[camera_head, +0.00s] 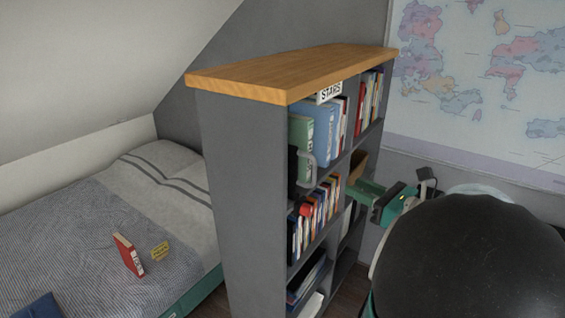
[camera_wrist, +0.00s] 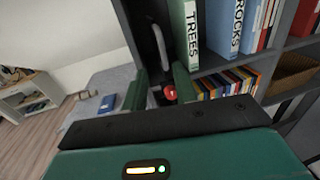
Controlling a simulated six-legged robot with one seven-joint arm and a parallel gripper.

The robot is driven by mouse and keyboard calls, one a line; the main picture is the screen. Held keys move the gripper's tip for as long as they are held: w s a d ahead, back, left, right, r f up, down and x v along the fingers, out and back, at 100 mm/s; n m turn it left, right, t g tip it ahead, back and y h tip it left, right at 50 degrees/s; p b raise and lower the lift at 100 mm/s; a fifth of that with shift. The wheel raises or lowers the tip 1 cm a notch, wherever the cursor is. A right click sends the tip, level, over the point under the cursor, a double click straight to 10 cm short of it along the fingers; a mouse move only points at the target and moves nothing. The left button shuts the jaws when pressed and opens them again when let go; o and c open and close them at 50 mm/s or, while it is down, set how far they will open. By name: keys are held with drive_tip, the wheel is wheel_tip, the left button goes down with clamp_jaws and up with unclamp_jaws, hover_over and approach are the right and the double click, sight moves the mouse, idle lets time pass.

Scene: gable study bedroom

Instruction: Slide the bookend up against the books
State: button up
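The bookend is a black upright plate (camera_head: 292,170) with a pale grey handle (camera_head: 308,165), at the left end of the upper shelf. In the wrist view its handle (camera_wrist: 162,46) stands left of the green TREES book (camera_wrist: 188,35); the gap between them is hard to judge. The blue ROCKS book (camera_wrist: 225,25) stands right of TREES. The books also show in the head view (camera_head: 324,130). My gripper (camera_head: 362,190) is in front of the bookcase, below and right of the bookend. In the wrist view its green fingers (camera_wrist: 159,88) are apart, with nothing held between them.
The grey bookcase (camera_head: 243,190) has a wooden top (camera_head: 295,72). A red round object (camera_head: 305,209) is at the lower shelf's front, by a row of thin books (camera_head: 322,207). A brown basket (camera_wrist: 292,73) sits farther right. A bed (camera_head: 90,245) is left of the bookcase.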

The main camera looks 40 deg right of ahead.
hover_over(314, 186)
drive_tip(key=shift+w+d, duration=0.2)
drive_tip(key=shift+w, duration=0.1)
clamp_jaws()
idle(0.3)
